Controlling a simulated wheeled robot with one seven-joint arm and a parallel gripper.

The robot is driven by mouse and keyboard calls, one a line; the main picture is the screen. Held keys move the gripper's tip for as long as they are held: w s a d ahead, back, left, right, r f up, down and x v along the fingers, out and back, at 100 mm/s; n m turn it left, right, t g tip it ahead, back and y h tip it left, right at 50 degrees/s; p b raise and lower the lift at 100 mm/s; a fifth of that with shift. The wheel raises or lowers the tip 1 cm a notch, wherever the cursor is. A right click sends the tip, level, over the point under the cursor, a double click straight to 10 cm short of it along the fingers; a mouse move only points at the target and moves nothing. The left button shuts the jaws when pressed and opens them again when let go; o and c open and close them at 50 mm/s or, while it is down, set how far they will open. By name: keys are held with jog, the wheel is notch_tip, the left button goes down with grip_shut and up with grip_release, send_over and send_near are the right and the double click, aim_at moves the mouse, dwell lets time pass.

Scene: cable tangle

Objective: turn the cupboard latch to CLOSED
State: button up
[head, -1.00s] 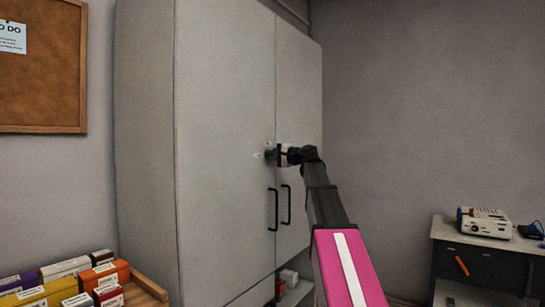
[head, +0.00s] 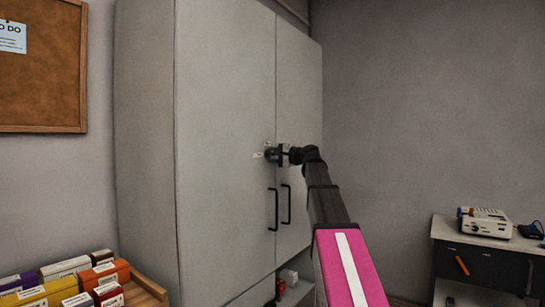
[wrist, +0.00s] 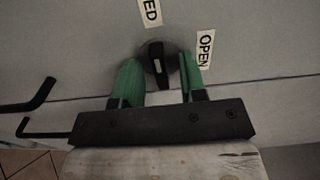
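The cupboard latch (wrist: 157,64) is a dark knob with a pale mark on a round grey base, on the front of the grey cupboard (head: 225,90). In the wrist view its long side runs up and down the picture. The OPEN label (wrist: 205,50) is to its right; a label ending in "ED" (wrist: 151,12), partly cut off, is above it. My gripper (wrist: 159,66) has its green fingers apart, one on each side of the knob, with gaps visible. In the head view my gripper (head: 276,155) is at the latch and largely hides it.
Two black door handles (head: 272,210) stick out below the latch; they show at the left in the wrist view. A tray of boxes (head: 60,285) is at the lower left. A bench with a white device (head: 484,222) stands at the right.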

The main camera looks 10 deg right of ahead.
jog(key=v, duration=1)
jog(key=s+a+f+n+g+h, duration=0.1)
jog(key=a+f+g+h, duration=0.1)
jog(key=f, duration=1.1)
jog(key=s+a+f+n+g+h, duration=0.1)
jog(key=a+f+g+h, duration=0.1)
jog(key=f, duration=1.2)
jog(key=s+a+f+n+g+h, duration=0.1)
jog(key=s+a+f+g+h, duration=0.1)
jog(key=f, duration=1.1)
jog(key=s+f+n+g+h, duration=0.3)
jog(key=s+f, duration=0.7)
jog(key=f, duration=0.4)
jog(key=s+a+f+n+g+h, duration=0.1)
jog(key=s+f+n+g+h, duration=0.1)
jog(key=s+f, duration=0.8)
notch_tip(320, 180, down, 5)
jog(key=shift+s+r+n+g+h, duration=0.2)
jog(key=shift+s+n+g+h, duration=0.15)
jog(key=shift+g+h, duration=0.55)
jog(key=shift+a, duration=0.15)
